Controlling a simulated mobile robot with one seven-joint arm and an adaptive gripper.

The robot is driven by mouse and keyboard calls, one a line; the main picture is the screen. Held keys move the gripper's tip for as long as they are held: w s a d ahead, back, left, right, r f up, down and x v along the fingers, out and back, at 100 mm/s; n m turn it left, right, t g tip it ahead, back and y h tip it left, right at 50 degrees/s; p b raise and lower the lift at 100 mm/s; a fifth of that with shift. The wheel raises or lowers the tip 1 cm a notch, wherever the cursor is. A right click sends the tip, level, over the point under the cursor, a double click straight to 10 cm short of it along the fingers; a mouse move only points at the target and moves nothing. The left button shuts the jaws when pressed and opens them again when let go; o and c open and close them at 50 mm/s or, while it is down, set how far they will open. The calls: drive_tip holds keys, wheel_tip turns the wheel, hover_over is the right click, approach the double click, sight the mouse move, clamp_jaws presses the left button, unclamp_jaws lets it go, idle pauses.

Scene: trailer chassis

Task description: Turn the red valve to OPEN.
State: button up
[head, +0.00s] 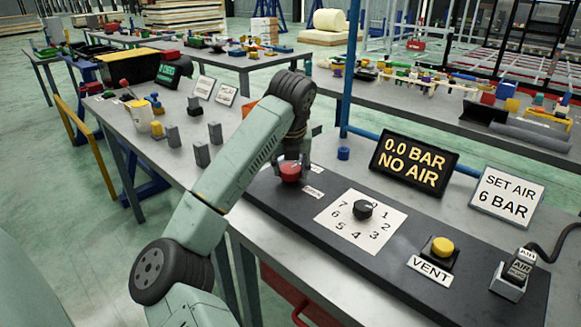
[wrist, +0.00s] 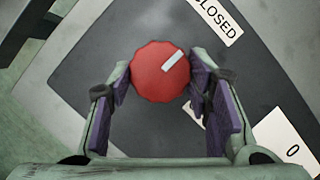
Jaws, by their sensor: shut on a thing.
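The red valve (head: 291,173) is a round knob at the left end of the dark panel (head: 400,262). My gripper (head: 291,158) comes down on it from above. In the wrist view, the valve (wrist: 158,72) sits between the two purple-padded fingers of my gripper (wrist: 160,76), which are shut on its sides. Its white mark (wrist: 172,60) points up and right, towards the CLOSED label (wrist: 217,18). An OPEN label (head: 313,192) lies beside the valve in the head view. In the wrist view, a second label is mostly hidden behind the right finger.
A numbered dial (head: 363,210) is right of the valve. A display (head: 413,161) reads "0.0 BAR NO AIR", and a sign (head: 506,201) reads "SET AIR 6 BAR". A yellow VENT button (head: 442,246) and an AIR fitting (head: 515,272) stand further right. Grey blocks (head: 202,154) stand left.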

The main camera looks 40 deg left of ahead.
drive_tip(key=shift+m, duration=0.4)
drive_tip(key=m+b, duration=0.1)
drive_tip(key=m+h, duration=0.1)
drive_tip(key=shift+s+a+m+t+b, duration=0.1)
drive_tip(key=shift+a+m+t+b, duration=0.1)
drive_tip(key=shift+m+t+b, duration=0.2)
drive_tip(key=m+h, duration=0.2)
drive_tip(key=m, duration=0.2)
drive_tip(key=shift+a+r+m, duration=0.1)
drive_tip(key=shift+a+m, duration=0.05)
drive_tip(key=shift+m, duration=0.15)
drive_tip(key=m+h+p, duration=0.1)
drive_tip(key=m, duration=0.1)
drive_tip(key=m+h+p, duration=0.1)
drive_tip(key=m+p, duration=0.1)
drive_tip(key=m, duration=0.1)
drive_tip(key=shift+a+r+p, duration=0.1)
drive_tip(key=shift+p, duration=0.2)
drive_tip(key=shift+a+m+g+h+p, duration=0.1)
drive_tip(key=shift+m+g+h+p, duration=0.3)
drive_tip(key=shift+m, duration=0.8)
drive_tip(key=shift+a+m+g+h+p, duration=0.1)
drive_tip(key=shift+m+g+h+p, duration=0.25)
drive_tip(key=shift+m, duration=0.85)
drive_tip(key=shift+d+f, duration=0.1)
drive_tip(key=shift+f, duration=0.1)
drive_tip(key=o, duration=1.1)
drive_tip(key=shift+o, duration=0.2)
